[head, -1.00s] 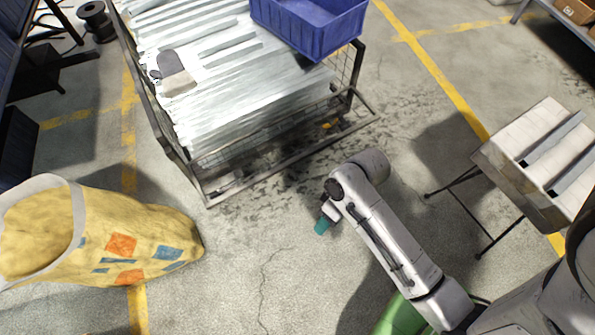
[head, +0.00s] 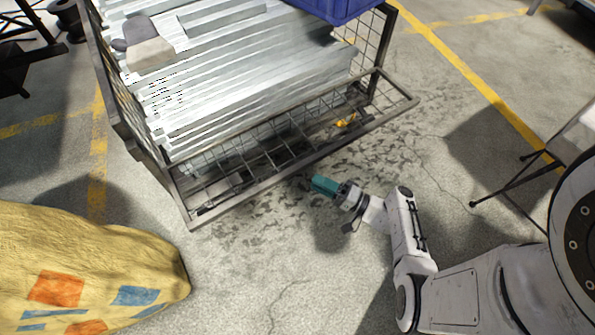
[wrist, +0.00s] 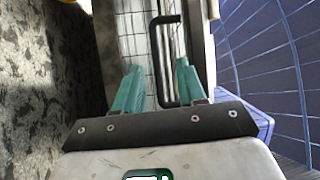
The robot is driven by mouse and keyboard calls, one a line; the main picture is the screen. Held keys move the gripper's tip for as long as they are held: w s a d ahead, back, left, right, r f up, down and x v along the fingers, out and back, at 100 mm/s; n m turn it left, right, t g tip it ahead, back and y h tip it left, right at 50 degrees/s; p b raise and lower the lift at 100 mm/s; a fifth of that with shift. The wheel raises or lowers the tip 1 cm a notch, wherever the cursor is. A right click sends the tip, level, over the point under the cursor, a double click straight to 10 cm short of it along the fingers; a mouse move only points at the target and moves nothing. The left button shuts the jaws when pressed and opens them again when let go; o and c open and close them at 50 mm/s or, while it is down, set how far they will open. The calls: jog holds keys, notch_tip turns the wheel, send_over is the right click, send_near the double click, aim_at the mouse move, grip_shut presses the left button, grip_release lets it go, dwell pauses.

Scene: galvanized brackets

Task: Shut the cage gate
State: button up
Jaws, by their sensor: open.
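The dark wire cage (head: 127,130) holds a stack of galvanized brackets (head: 235,85). Its gate (head: 300,163), a dark-framed mesh panel, is on the side facing me and appears to stand out from the stack at its outer edge; its exact angle is hard to tell. My gripper (head: 316,184), with teal fingers, is low beside the gate's outer bar. In the wrist view my gripper (wrist: 158,72) is open, and a black bracket-shaped handle (wrist: 155,50) shows between and beyond the fingertips, in front of wire mesh. Contact is not clear.
A blue bin (head: 335,8) sits on the brackets and shows at right in the wrist view (wrist: 270,50). A yellow patched sack (head: 90,265) stands at lower left. A thin-legged stand (head: 515,178) is at right. Floor in front is clear.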

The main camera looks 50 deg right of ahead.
jog(key=w+d+r+m+t+h+b, duration=0.1)
jog(key=w+d+h+b, duration=0.1)
jog(key=w, duration=0.8)
jog(key=shift+m, duration=0.4)
jog(key=shift+d, duration=0.1)
jog(key=shift+c, duration=0.2)
grip_shut()
